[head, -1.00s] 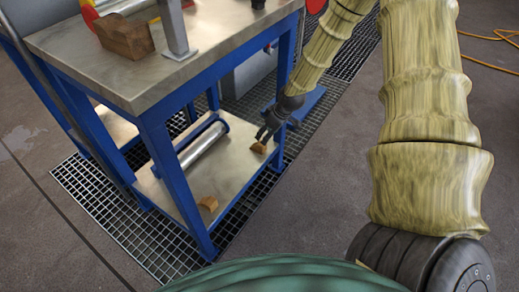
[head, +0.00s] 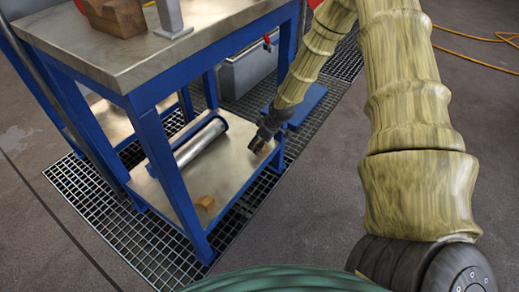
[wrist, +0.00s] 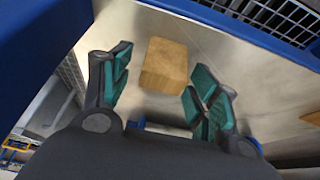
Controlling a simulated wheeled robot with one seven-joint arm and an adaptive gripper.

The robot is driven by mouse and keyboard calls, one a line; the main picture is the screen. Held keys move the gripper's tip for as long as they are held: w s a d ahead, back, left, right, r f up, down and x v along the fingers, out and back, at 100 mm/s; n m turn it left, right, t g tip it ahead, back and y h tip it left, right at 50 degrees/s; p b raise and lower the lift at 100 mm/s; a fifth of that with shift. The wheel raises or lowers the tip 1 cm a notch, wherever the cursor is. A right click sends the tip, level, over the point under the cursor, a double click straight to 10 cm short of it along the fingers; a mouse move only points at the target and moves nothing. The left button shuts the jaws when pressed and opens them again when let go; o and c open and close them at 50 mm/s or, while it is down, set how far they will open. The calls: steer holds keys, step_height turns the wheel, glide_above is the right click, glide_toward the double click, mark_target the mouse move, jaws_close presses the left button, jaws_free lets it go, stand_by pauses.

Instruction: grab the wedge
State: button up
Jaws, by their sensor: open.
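A small brown wooden wedge (wrist: 165,65) lies on the metal lower shelf (head: 225,170) of the blue-framed table. In the wrist view it sits at and just beyond the tips of my gripper (wrist: 158,88), between the lines of its two green-padded fingers. My gripper is open, with a gap on both sides of the wedge. In the head view my gripper (head: 262,138) is low over the shelf's far right corner and mostly hides this wedge. A second small wooden wedge (head: 204,203) lies on the shelf's near edge; it also shows at the right edge of the wrist view (wrist: 312,117).
A metal cylinder (head: 200,142) lies on the shelf left of my gripper. Blue table legs (head: 172,170) and the tabletop (head: 110,68) stand close by. A larger wooden block (head: 117,17) is on the tabletop. Floor grating (head: 100,205) lies under the table.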

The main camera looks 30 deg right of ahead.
steer(key=shift+w+f, duration=0.15)
steer(key=shift+f, duration=0.1)
steer(key=shift+r, duration=0.1)
steer(key=c, duration=1.1)
